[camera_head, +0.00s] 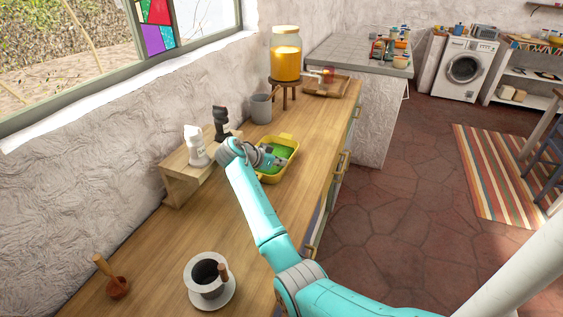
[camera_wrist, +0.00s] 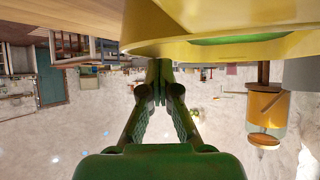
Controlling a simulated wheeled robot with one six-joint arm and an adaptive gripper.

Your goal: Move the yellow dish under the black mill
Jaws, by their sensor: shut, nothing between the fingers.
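The yellow dish (camera_head: 291,139), with green contents, sits on the wooden counter to the right of the small wooden riser. The black mill (camera_head: 220,124) stands upright on the far end of that riser. My gripper (camera_head: 275,160) is over the near part of the dish and hides some of it. In the wrist view the yellow dish (camera_wrist: 215,49) fills the top, and my shut, empty gripper (camera_wrist: 158,72) points at its wall. I cannot tell whether the fingertips touch the dish.
A white mill (camera_head: 195,147) stands on the wooden riser (camera_head: 184,180). A grey mug (camera_head: 261,108) and a juice jar (camera_head: 286,60) on a stand are farther back. A cup (camera_head: 207,275) on a saucer and a wooden-handled tool (camera_head: 116,286) are in front. The counter between is clear.

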